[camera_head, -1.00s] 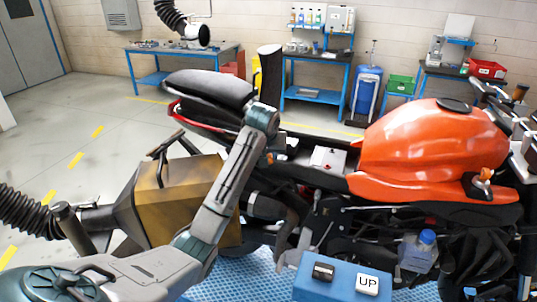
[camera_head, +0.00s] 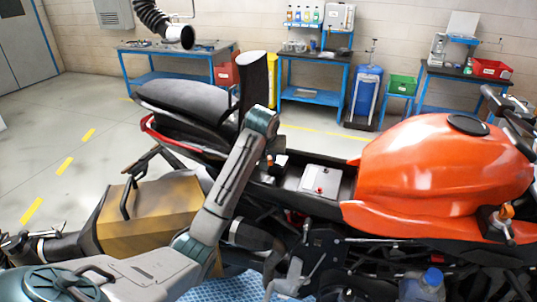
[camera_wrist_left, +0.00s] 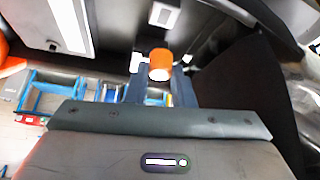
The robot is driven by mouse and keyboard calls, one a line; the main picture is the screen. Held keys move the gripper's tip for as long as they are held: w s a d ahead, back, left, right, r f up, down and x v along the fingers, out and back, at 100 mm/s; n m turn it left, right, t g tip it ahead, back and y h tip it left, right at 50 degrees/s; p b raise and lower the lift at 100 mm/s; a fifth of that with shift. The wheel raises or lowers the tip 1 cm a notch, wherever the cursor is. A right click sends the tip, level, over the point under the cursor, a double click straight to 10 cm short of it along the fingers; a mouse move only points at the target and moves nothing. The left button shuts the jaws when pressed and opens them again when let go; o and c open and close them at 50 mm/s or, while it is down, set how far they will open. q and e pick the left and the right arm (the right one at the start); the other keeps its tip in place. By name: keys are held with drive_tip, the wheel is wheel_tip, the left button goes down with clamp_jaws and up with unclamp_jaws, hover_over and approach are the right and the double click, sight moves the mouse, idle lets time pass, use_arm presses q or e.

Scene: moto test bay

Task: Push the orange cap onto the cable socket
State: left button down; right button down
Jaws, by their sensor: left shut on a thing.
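My left gripper (camera_wrist_left: 160,80) is shut on the orange cap (camera_wrist_left: 160,65), which sits between its fingertips in the left wrist view. In the head view my left arm reaches over the motorcycle, and its gripper (camera_head: 268,165) is mostly hidden behind the arm, between the seat and the white battery box. A white block with a rectangular face (camera_wrist_left: 163,15), perhaps the cable socket, shows just beyond the cap in the wrist view, apart from it in the picture. A smaller white piece shows left of the cap. My right gripper is not in view.
The black seat (camera_head: 195,100) and orange tank (camera_head: 440,170) flank the open bay. The white battery box (camera_head: 321,182) lies in it. A dark upright panel (camera_head: 252,85) stands close behind my arm. Blue workbenches (camera_head: 175,62) are far back.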

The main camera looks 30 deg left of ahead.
use_arm(q)
drive_tip(key=shift+s+d+f, duration=0.1)
drive_tip(key=shift+s+f, duration=0.3)
drive_tip(key=shift+f, duration=0.6)
drive_tip(key=shift+w+f, duration=0.15)
drive_tip(key=shift+f, duration=0.4)
drive_tip(key=shift+w+f, duration=0.15)
drive_tip(key=shift+f, duration=0.5)
drive_tip(key=shift+s, duration=0.15)
drive_tip(key=shift+f, duration=0.8)
idle(0.5)
drive_tip(key=shift+r, duration=0.3)
idle(0.4)
